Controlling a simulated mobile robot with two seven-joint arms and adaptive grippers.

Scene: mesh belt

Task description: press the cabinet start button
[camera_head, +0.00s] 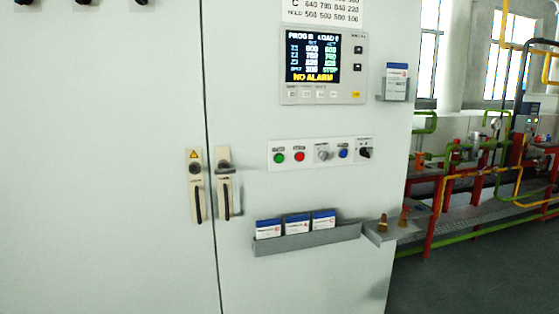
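The pale grey cabinet (120,240) fills the left and middle of the head view. A white button panel (320,166) is on its right door. On that panel, a green button (279,158) is at the far left, with a red button (299,157) beside it. A grey knob (322,152), a blue button (343,154) and a black rotary switch (365,152) follow to the right. The small labels above them are too blurred to read. Neither of my grippers shows in this view, and nothing covers the buttons.
A display (312,60) reading "NO ALARM" is above the panel. A shelf (306,240) with several card boxes juts out below it. A small side tray (395,233) and a card holder (396,84) sit at the right edge. Two door handles (198,200) are left of the panel.

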